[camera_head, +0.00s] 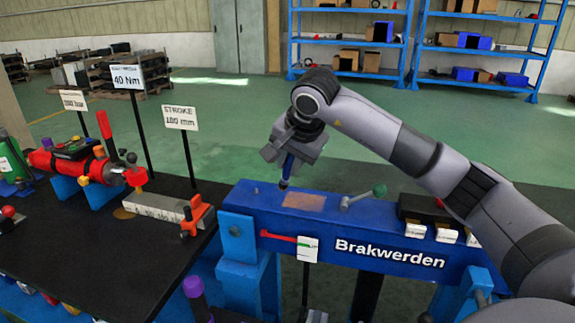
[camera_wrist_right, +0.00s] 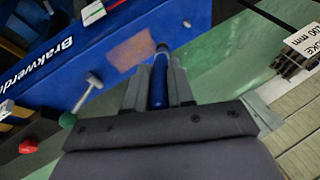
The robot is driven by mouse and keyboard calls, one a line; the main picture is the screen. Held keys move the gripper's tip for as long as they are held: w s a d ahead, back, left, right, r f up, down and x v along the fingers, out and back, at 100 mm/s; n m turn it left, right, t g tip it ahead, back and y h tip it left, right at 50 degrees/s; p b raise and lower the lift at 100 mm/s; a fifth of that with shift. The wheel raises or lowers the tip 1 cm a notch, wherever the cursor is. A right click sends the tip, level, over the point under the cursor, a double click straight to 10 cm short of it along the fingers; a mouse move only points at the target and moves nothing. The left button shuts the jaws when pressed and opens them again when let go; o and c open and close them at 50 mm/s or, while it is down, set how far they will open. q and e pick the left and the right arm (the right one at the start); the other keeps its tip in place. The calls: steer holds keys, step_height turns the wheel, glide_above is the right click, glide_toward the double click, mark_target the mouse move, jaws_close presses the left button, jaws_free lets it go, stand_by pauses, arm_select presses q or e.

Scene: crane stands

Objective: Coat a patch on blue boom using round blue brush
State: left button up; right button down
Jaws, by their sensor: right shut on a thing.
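The blue boom (camera_head: 330,222) is a long blue beam lettered "Brakwerden", at the centre right of the head view. A brownish bare patch (camera_head: 304,201) is on its top face; it also shows in the right wrist view (camera_wrist_right: 132,50). My right gripper (camera_head: 290,158) is above the boom's left part, shut on the round blue brush (camera_wrist_right: 159,80). The brush points down, its tip (camera_head: 283,185) close to the boom top just left of the patch. I cannot tell whether the tip touches. My left gripper is not in view.
A lever with a green knob (camera_head: 378,190) stands on the boom right of the patch, with dark and white blocks (camera_head: 425,215) beyond it. A black table (camera_head: 110,235) with a red tool (camera_head: 75,162) and signs on posts is to the left.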

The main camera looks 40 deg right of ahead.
step_height(320, 180, up, 3)
steer(key=shift+f+p, duration=0.1)
steer(key=shift+p, duration=0.75)
steer(key=shift+r, duration=0.7)
steer(key=shift+w+r, duration=0.1)
steer(key=shift+r, duration=0.35)
steer(key=shift+d, duration=0.1)
steer(key=s+d+r+m+t, duration=0.1)
steer(key=s+d+r+m, duration=0.3)
steer(key=s+d+m, duration=0.3)
steer(key=shift+m, duration=0.9)
steer(key=f+b, duration=0.2)
steer(key=d+f+b, duration=0.1)
steer(key=f+b, duration=0.1)
steer(key=shift+f, duration=0.4)
steer(key=shift+d, duration=0.1)
